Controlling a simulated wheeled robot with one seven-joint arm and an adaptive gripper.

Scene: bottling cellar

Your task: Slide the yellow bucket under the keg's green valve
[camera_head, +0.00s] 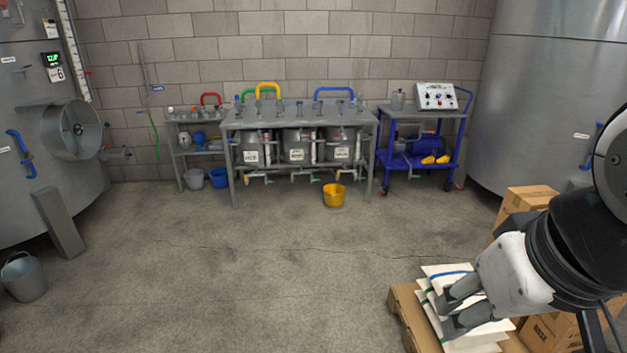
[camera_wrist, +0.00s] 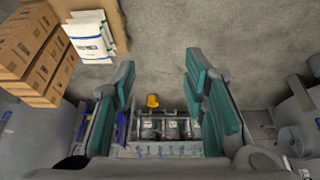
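The yellow bucket (camera_head: 334,195) stands upright on the floor in front of a grey bench, below and slightly forward of the right-hand keg (camera_head: 341,146). Two more steel kegs, a middle one (camera_head: 297,146) and a left one (camera_head: 251,148), sit in the same bench. Small taps show under the kegs; their handle colours are too small to tell surely. My gripper (camera_head: 448,313) is at lower right, far from the bucket. In the wrist view its green-padded fingers (camera_wrist: 160,72) are spread wide and empty, with the bucket (camera_wrist: 153,101) seen between them at a distance.
A blue cart (camera_head: 421,158) stands right of the bench. Grey (camera_head: 194,179) and blue (camera_head: 219,177) buckets sit under a left side shelf. A grey pail (camera_head: 24,278) is at lower left. Cartons and white sacks (camera_head: 447,277) lie near my arm. The middle floor is clear.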

